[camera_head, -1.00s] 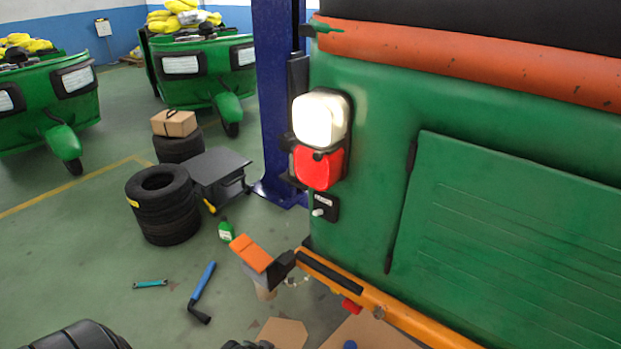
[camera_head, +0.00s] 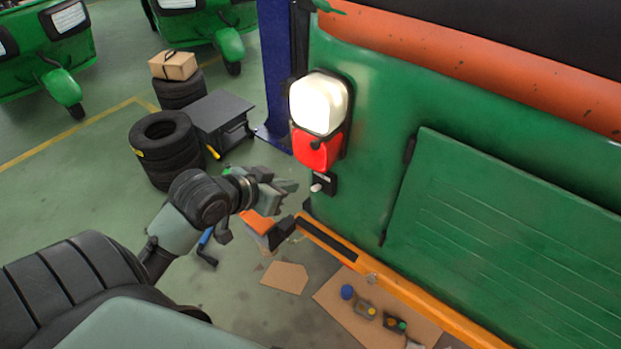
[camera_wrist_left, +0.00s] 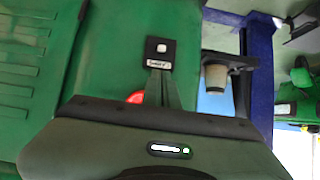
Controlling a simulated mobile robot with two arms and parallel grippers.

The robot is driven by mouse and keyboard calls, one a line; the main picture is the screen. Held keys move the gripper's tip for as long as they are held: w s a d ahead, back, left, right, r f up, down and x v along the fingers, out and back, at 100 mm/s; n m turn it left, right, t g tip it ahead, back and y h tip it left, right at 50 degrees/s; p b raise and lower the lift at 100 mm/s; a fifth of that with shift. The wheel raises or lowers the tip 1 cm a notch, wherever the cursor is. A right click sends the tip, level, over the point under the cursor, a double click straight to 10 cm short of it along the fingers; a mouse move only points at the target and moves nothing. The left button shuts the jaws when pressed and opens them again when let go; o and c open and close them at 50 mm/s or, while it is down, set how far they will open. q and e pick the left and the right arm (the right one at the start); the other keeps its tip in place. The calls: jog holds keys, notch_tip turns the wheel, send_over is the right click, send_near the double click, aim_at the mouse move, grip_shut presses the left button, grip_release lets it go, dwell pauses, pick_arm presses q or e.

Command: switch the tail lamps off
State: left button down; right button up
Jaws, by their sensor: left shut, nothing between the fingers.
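The tail lamp on the green rickshaw's rear has a white upper lens (camera_head: 318,103), which glows, and a bright red lower lens (camera_head: 317,150). Below it is a small black switch plate (camera_head: 322,184) with a pale knob and a label. The switch plate also shows in the left wrist view (camera_wrist_left: 161,50), just beyond the fingertips. My left gripper (camera_head: 288,187) is shut and empty, just left of the switch in the head view, seemingly apart from it. In the wrist view a sliver of red lens (camera_wrist_left: 136,97) shows beside the fingers. My right gripper is out of view.
A blue post (camera_head: 277,80), stacked tyres (camera_head: 165,150) and a dark cart (camera_head: 220,118) stand to the left. Cardboard (camera_head: 285,277) lies on the floor.

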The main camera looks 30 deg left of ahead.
aim_at(317, 187)
pick_arm(q)
jog(key=p+x, duration=0.2)
jog(key=x, duration=0.8)
jog(key=shift+f+p, duration=0.1)
jog(key=shift+p, duration=0.3)
